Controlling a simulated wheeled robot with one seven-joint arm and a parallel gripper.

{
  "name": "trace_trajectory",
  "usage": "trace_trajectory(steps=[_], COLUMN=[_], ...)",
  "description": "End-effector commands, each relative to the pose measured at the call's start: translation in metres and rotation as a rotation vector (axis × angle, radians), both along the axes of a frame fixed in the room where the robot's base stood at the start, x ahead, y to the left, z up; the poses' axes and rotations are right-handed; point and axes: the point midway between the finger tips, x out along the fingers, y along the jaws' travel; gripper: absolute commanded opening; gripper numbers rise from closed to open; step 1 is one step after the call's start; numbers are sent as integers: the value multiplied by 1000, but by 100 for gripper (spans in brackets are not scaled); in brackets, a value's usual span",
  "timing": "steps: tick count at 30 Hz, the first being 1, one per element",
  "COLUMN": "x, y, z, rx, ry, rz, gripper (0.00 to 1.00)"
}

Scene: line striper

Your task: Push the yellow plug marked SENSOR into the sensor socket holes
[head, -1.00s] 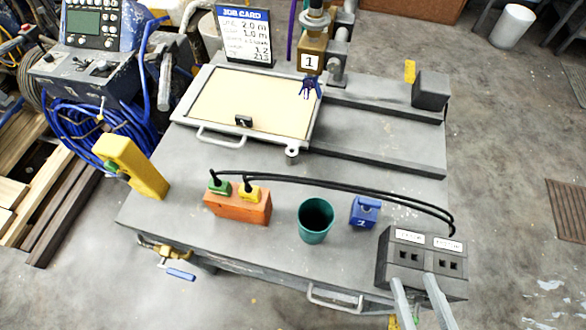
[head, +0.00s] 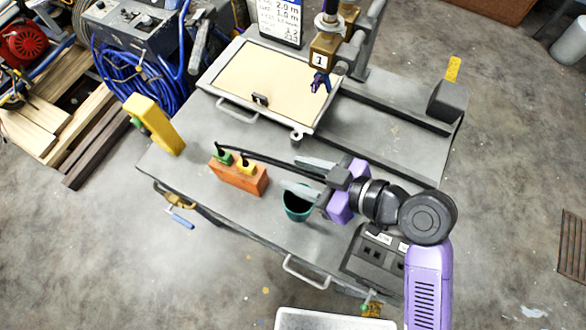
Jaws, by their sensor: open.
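The yellow plug (head: 246,166) sits upright in the orange block (head: 237,180), beside a green plug (head: 223,158). Its marking is too small to read. A black cable runs right from the plugs and passes behind my gripper. My gripper (head: 290,172) is open and empty, its fingers pointing left toward the yellow plug, a short gap to the right of it. The dark grey socket box (head: 371,262) stands at the table's front right, with white labels and dark holes. My arm hides its right part, and I cannot read the labels.
A green cup (head: 297,207) stands just below my gripper's fingers. A yellow upright piece (head: 154,124) is at the table's left. A framed tray (head: 262,88) lies at the back, under the brass block marked 1 (head: 322,55). The table's left front is clear.

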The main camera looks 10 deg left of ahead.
Motion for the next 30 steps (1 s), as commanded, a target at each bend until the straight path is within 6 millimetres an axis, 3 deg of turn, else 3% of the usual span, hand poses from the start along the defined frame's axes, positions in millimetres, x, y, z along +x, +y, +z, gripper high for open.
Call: trace_trajectory(steps=[7, 30], x=[-9, 10], y=[18, 83], z=[8, -29], rx=[5, 4], ry=[-15, -14], rz=[123, 118], gripper=[42, 42])
